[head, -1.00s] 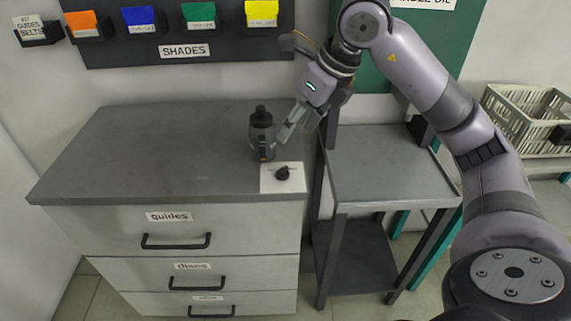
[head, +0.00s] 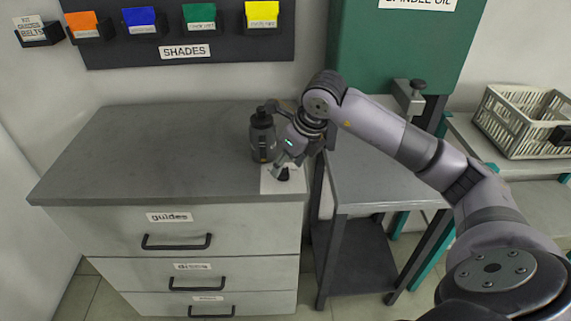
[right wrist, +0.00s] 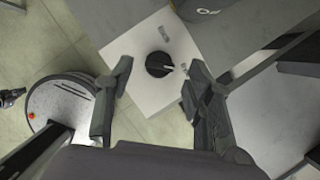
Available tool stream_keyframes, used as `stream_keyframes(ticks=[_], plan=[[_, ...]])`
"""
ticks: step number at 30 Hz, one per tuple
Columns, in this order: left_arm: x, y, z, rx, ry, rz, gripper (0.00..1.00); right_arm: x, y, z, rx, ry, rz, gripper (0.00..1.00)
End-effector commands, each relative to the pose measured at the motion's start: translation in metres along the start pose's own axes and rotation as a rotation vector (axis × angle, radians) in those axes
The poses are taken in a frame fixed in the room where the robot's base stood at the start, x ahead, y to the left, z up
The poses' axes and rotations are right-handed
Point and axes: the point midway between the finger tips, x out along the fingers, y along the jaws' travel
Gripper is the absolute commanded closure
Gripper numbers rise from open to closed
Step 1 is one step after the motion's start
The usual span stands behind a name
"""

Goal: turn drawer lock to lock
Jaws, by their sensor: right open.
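The drawer lock is a small black knob (head: 282,174) on a white plate (head: 268,185) at the front right corner of the grey cabinet top. In the right wrist view the round black knob (right wrist: 159,63) shows a light pointer mark on the white plate (right wrist: 125,42). My right gripper (head: 283,168) is low over the knob. In the wrist view its two fingers (right wrist: 155,78) stand apart, one on each side of the knob, with gaps between. My left gripper is not in view.
A dark bottle (head: 263,138) stands just behind the plate, close to my right gripper. Drawers labelled guides (head: 170,217) and discs lie below, closed. A grey metal cart (head: 375,185) stands to the right. The cabinet top's left side is clear.

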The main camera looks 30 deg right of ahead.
Motion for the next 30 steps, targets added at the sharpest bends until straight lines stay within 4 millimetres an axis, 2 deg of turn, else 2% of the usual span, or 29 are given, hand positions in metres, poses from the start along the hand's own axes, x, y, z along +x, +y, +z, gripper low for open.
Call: stream_keyframes(ticks=[6,14,30], plan=[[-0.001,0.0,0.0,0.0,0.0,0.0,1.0,0.015,0.0,0.0,0.0,0.0,0.0,0.52],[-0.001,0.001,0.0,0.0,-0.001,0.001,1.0,0.017,0.0,0.0,0.0,0.0,0.0,0.52],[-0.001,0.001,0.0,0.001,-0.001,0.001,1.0,0.016,0.0,0.0,0.0,-0.001,-0.001,0.87]])
